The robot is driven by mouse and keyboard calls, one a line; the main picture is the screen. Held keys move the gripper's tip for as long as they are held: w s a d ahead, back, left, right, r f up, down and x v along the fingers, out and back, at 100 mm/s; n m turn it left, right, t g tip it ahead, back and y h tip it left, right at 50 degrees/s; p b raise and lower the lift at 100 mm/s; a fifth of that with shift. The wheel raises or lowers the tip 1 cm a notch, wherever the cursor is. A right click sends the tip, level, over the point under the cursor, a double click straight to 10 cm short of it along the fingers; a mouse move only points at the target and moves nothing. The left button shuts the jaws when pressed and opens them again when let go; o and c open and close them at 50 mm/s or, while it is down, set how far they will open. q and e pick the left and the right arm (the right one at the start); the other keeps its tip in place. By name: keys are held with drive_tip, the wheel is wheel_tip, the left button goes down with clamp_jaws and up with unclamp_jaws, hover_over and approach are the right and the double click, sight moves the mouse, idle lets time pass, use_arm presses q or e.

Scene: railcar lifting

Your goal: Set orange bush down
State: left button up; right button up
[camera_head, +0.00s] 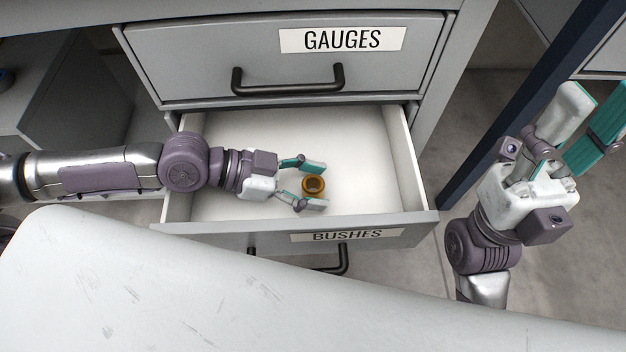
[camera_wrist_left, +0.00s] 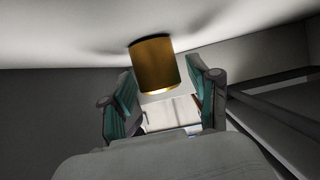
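The orange bush (camera_head: 313,185) is a short golden-orange ring standing in the open drawer marked BUSHES (camera_head: 365,165). In the left wrist view the bush (camera_wrist_left: 155,66) shows close up against the pale drawer floor, with a dark shadow where they meet. My left gripper (camera_head: 319,185) is inside the drawer with its fingers on either side of the bush. Gaps show between the fingers and the bush in the head view. In the left wrist view the fingers (camera_wrist_left: 165,80) are also apart. My right gripper (camera_head: 596,112) is raised outside the drawer at the right, open and empty.
A closed drawer marked GAUGES (camera_head: 290,60) with a black handle (camera_head: 288,80) is above the open one. A pale worktop (camera_head: 150,285) fills the lower left. A dark blue post (camera_head: 520,105) stands at the right. The drawer floor right of the bush is clear.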

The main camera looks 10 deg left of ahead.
sight(306, 183)
use_arm(q)
drive_tip(key=shift+r, duration=0.1)
drive_tip(key=shift+r, duration=0.15)
drive_tip(key=v, duration=0.5)
drive_tip(key=shift+a, duration=0.3)
drive_tip(key=shift+b+v, duration=0.35)
drive_tip(key=shift+v, duration=0.6)
drive_tip(key=shift+d, duration=0.1)
